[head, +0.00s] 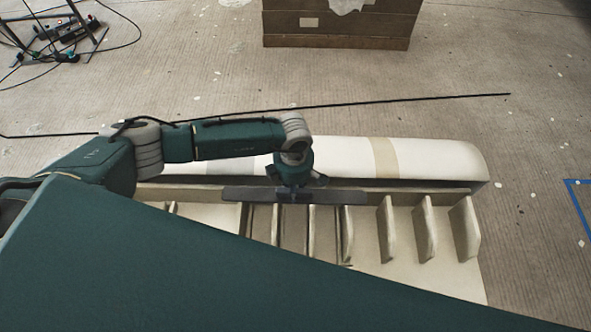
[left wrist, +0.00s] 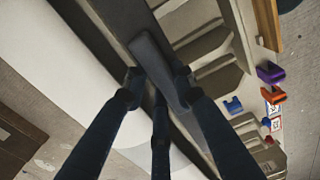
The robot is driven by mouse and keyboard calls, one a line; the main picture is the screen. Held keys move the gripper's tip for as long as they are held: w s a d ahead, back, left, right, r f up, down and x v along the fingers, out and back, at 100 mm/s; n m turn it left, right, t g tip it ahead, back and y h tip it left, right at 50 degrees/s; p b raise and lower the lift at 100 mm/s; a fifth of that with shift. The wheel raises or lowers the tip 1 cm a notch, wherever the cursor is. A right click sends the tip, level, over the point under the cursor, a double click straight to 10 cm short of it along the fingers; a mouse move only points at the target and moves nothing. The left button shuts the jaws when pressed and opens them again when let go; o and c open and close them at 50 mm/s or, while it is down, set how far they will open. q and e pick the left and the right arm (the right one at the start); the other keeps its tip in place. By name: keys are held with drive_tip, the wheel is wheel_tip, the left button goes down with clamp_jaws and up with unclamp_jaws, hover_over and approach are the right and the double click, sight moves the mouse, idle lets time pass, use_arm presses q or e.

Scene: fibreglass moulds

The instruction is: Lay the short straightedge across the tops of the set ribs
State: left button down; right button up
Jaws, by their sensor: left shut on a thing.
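The short straightedge (head: 345,197) is a dark flat bar, lying left to right at the rear ends of the middle ribs (head: 347,235). My left gripper (head: 294,190) is shut on it near its middle, pointing down. In the left wrist view the gripper (left wrist: 158,80) has a finger on each side of the straightedge (left wrist: 150,52). I cannot tell whether the bar touches the rib tops or hovers above them. More cream ribs (head: 425,226) stand upright to the right, beyond the bar's end. My right gripper is not in view.
A long rounded cream mould part (head: 435,158) runs behind the ribs. My own green body hides the near left side. A wooden crate (head: 335,30) stands behind. The left wrist view shows a purple clamp-like piece (left wrist: 270,72) and an orange one (left wrist: 273,95) beside the ribs.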

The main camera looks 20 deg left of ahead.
use_arm(q)
drive_tip(key=shift+s+f+b, duration=0.1)
drive_tip(key=shift+f+b, duration=1.6)
drive_tip(key=shift+f, duration=0.6)
drive_tip(key=shift+f+b, duration=0.95)
drive_tip(key=shift+f, duration=0.05)
drive_tip(key=shift+f, duration=0.25)
